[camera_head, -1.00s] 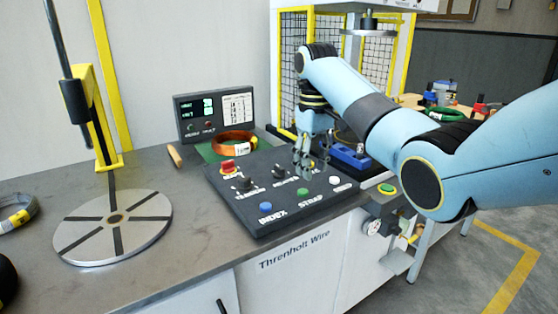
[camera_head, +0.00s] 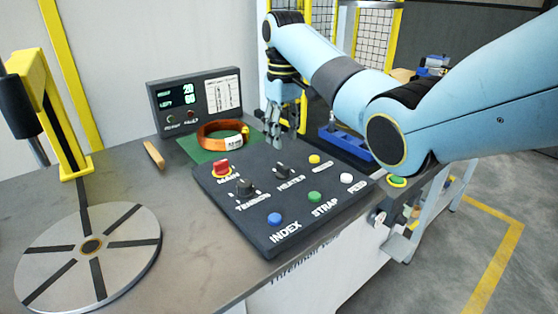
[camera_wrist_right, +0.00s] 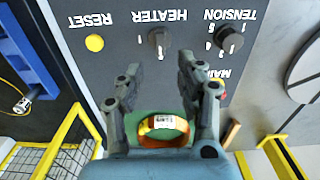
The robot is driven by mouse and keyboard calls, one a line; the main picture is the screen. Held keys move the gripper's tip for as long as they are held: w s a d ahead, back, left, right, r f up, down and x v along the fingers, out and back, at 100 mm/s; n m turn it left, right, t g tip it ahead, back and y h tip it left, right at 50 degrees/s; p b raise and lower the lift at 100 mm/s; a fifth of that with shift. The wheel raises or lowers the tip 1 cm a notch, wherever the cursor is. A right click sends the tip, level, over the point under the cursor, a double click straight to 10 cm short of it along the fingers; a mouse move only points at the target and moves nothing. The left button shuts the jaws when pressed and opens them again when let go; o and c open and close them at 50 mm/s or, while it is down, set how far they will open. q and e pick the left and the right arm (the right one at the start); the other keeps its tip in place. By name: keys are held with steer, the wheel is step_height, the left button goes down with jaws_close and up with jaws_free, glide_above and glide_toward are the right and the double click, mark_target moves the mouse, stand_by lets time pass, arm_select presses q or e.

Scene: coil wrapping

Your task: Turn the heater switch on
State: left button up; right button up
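The heater switch is a small black rotary knob (camera_head: 282,171) above the HEATER label on the dark control panel (camera_head: 240,219). In the right wrist view the heater switch (camera_wrist_right: 158,38) shows upside down, just beyond the fingertips and roughly midway between them. Its set position is too small to tell. My right gripper (camera_head: 276,143) hangs fingers down above the panel's far edge, just behind the heater switch. In the right wrist view the gripper (camera_wrist_right: 159,66) is open, with nothing between its fingertips. It looks apart from the knob. My left gripper is not in view.
Near the heater switch are the tension knob (camera_head: 244,188), the red main switch (camera_head: 221,167) and a yellow button (camera_head: 314,159). An orange coil (camera_head: 222,135) lies on a green mat behind the panel. A slotted disc (camera_head: 120,240) stands at the left.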

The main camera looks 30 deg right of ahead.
mark_target(283, 166)
step_height(283, 166, down, 6)
steer(key=shift+r, duration=0.2)
step_height(283, 166, down, 3)
steer(key=shift+r, duration=0.2)
steer(key=shift+f, duration=0.15)
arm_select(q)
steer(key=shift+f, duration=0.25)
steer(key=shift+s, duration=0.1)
arm_select(e)
steer(key=shift+c, duration=0.4)
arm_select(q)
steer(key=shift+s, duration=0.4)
arm_select(e)
jaws_close()
